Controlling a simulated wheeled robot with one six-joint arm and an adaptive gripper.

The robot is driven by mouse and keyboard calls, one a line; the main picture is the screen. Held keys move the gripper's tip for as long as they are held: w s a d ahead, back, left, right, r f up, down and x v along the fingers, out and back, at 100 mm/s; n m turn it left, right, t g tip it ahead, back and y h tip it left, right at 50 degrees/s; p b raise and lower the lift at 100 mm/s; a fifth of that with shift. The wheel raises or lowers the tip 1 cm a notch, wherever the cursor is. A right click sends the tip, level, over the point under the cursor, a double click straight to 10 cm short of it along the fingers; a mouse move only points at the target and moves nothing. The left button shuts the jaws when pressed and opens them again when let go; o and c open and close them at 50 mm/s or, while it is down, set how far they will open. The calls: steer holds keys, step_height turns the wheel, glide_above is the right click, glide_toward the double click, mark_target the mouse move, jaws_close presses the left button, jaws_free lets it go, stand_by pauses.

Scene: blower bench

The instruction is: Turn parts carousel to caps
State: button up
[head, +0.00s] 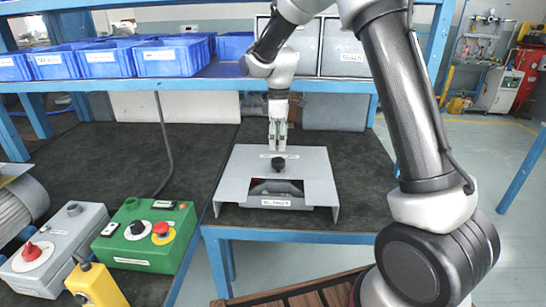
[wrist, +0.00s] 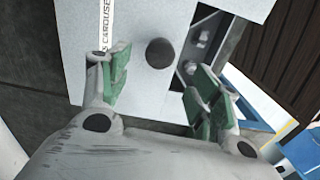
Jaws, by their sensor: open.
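The parts carousel is a grey sheet-metal housing (head: 240,185) on the bench, with a black round knob (head: 279,164) on top and a front opening above a label. Dark contents show in the opening but cannot be identified. My gripper (head: 278,149) points down just behind or above the knob. In the wrist view the knob (wrist: 161,52) lies near the fingertips, between the lines of the two green-padded fingers (wrist: 155,72), which are open and apart from it. A cut-out (wrist: 200,42) beside the knob shows small metallic pieces. A label partly reading "CAROUSE" (wrist: 106,25) is left of the knob.
Blue bins (head: 170,58) line the shelf above the bench. A green control box (head: 148,236) with buttons, a grey box (head: 52,248) with a red knob and a yellow box (head: 96,285) stand front left. Dark mat (head: 185,150) is bare left of the housing.

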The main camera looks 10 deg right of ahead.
mark_target(278, 160)
steer(key=shift+f+n, duration=0.3)
step_height(278, 160, down, 7)
steer(key=shift+f, duration=0.15)
jaws_close()
stand_by(0.3)
